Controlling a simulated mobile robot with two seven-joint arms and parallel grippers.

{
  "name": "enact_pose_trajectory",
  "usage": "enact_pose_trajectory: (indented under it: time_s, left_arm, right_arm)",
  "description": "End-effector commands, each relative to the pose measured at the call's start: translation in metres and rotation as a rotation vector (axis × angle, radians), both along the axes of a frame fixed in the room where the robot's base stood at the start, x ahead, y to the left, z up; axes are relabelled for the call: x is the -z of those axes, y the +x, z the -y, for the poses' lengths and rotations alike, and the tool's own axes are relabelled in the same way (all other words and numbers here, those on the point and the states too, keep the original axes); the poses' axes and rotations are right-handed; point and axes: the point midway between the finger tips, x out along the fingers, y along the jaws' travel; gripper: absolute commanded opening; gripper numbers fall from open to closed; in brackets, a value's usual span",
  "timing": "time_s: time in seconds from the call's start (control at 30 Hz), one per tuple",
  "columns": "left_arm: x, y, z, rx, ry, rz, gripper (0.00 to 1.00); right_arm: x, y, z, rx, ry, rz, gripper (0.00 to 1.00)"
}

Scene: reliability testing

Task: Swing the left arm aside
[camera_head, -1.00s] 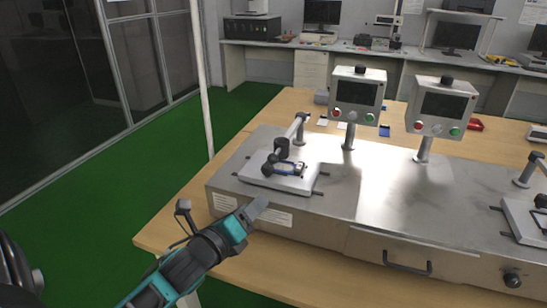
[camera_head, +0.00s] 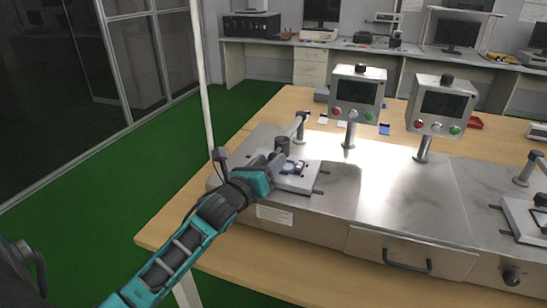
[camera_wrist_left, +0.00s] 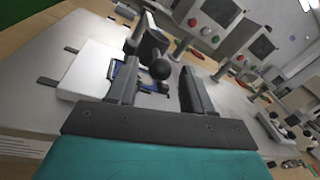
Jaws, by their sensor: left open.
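My left arm (camera_head: 195,232) comes in from the lower left and reaches over the left test station. Its left gripper (camera_head: 277,161) is at the white plate (camera_head: 304,184) of that station and hides part of it. In the left wrist view the two fingers (camera_wrist_left: 158,84) stand apart, with a black round knob (camera_wrist_left: 160,69) showing between them. A small blue-and-black item (camera_wrist_left: 117,70) lies on the plate beside the left finger; I cannot tell whether the fingers touch anything. My right gripper is in neither view.
A grey metal bench unit (camera_head: 340,213) with a drawer handle (camera_head: 407,264) stands on a wooden table (camera_head: 170,229). Two control boxes (camera_head: 357,94) (camera_head: 441,105) rise on posts behind. A second fixture (camera_head: 525,222) is at the right. Green floor (camera_head: 90,220) is open at the left.

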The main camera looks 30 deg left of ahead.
Motion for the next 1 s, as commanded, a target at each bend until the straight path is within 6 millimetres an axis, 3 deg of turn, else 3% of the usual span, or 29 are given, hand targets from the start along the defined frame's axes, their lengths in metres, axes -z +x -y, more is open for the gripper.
enact_pose_trajectory:
  time_s: [0.2, 0.6, 1.0]
  left_arm:
    - [0.0, 0.023, -0.001, 0.001, -0.003, 0.001, 0.51]
    - [0.0, 0.028, -0.002, 0.0, -0.002, -0.001, 0.5]
    - [0.0, 0.028, -0.002, 0.001, -0.002, 0.0, 0.12]
  right_arm:
    - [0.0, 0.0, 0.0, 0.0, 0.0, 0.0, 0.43]
    - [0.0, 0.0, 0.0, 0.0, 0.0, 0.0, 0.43]
    - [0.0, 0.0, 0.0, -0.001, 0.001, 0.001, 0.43]
